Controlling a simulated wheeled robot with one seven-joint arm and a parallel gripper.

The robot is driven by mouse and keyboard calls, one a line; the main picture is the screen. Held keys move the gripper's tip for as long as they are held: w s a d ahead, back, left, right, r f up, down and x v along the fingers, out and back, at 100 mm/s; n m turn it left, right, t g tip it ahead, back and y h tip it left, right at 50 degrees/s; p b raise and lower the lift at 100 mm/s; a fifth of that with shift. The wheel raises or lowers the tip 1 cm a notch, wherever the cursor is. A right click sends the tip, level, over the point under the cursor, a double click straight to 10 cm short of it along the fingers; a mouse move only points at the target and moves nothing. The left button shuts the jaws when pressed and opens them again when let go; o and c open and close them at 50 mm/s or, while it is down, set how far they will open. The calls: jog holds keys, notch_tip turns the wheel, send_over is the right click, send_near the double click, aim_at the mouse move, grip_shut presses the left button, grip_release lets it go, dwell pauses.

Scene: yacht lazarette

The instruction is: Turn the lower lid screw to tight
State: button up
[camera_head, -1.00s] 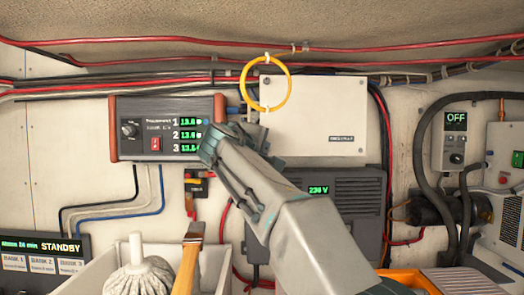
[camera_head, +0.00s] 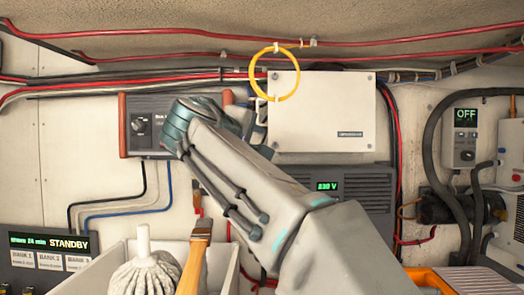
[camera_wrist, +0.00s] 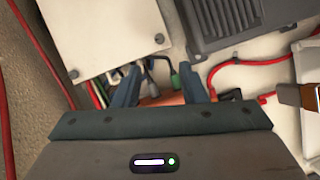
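The white lidded box (camera_head: 325,112) hangs on the wall, and it fills the upper left of the wrist view (camera_wrist: 105,30). Two lid screws show in the wrist view, one at the near left corner (camera_wrist: 73,74) and one at the corner nearer the dark grey unit (camera_wrist: 159,38). Their slot positions are too small to read. My gripper (camera_wrist: 161,86) is open, its two fingers apart with nothing held. The fingertips lie beside the box's edge, over cables. In the head view my arm hides most of the gripper.
A yellow cable loop (camera_head: 275,75) hangs over the box's upper left corner. The dark grey 230 V unit (camera_head: 350,205) is below the box. A red-sided instrument panel (camera_head: 140,125) is partly behind my arm. A brush handle (camera_head: 194,258) stands in a pale bin (camera_head: 85,285).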

jog(key=v, duration=0.2)
jog(key=shift+s+a, duration=0.15)
jog(key=shift+s, duration=0.2)
dwell(0.4)
